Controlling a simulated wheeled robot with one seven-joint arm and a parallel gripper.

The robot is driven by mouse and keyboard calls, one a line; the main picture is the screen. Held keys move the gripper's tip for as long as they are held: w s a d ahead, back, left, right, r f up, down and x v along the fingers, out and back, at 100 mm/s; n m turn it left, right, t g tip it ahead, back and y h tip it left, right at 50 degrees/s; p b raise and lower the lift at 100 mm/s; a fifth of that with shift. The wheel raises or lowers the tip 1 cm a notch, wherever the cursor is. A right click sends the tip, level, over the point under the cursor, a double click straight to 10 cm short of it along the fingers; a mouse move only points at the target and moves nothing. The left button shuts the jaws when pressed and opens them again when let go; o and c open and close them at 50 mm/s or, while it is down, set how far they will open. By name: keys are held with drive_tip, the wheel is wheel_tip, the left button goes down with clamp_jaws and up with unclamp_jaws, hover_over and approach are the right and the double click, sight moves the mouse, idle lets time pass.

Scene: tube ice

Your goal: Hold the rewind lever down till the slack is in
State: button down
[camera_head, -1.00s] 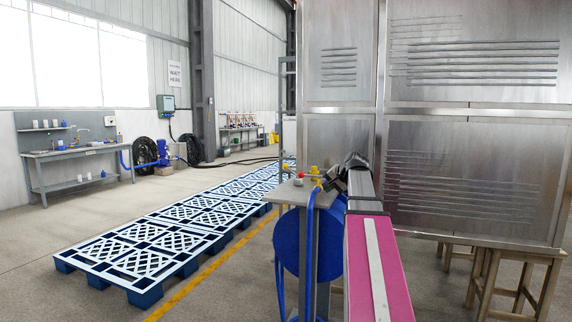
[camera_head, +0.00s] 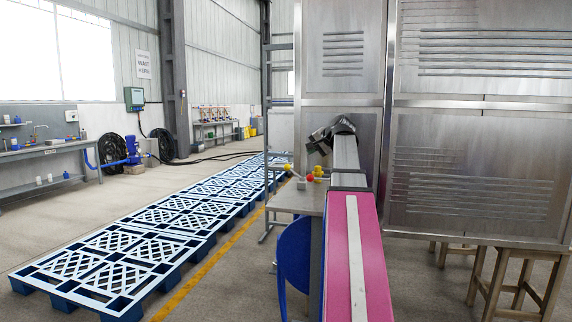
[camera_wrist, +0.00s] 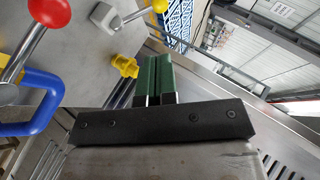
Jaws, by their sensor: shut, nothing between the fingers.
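Two levers stand on a grey panel: one with a red ball knob (camera_wrist: 50,10), one with a yellow knob (camera_wrist: 160,4). In the head view, the red knob (camera_head: 310,178) and yellow knob (camera_head: 288,167) are small above the stand's top. I cannot tell which is the rewind lever. A blue reel (camera_head: 294,255) hangs below, partly hidden by my arm. My gripper (camera_wrist: 162,62) has its green fingers together and empty, apart from both knobs, beside a yellow fitting (camera_wrist: 125,66). In the head view its dark body shows above the stand; the fingertips are not clear.
A large steel cabinet (camera_head: 480,150) stands right of my arm, on wooden stools (camera_head: 490,275). Blue pallets (camera_head: 110,260) line the floor at left. A grey rack (camera_head: 268,110) rises behind the stand.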

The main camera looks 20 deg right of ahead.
sight(288, 166)
drive_tip(key=x, duration=1.4)
drive_tip(key=shift+a+f, duration=0.1)
drive_tip(key=shift+a, duration=0.1)
idle(0.3)
drive_tip(key=shift+w+a+f+n+g+h, duration=0.3)
drive_tip(key=shift+w+a+g+h, duration=0.1)
drive_tip(key=shift+g+h, duration=0.2)
drive_tip(key=f+g+h, duration=0.1)
drive_tip(key=a+f+n+g+h, duration=0.1)
drive_tip(key=shift+w+a+h, duration=0.2)
drive_tip(key=shift+w+h, duration=0.1)
drive_tip(key=shift+w, duration=0.1)
drive_tip(key=shift+f+g, duration=0.2)
drive_tip(key=shift+g, duration=0.1)
drive_tip(key=shift+w+a+f, duration=0.1)
drive_tip(key=shift+a+f, duration=0.1)
drive_tip(key=shift+f, duration=0.25)
drive_tip(key=shift+a+f, duration=0.1)
idle(1.7)
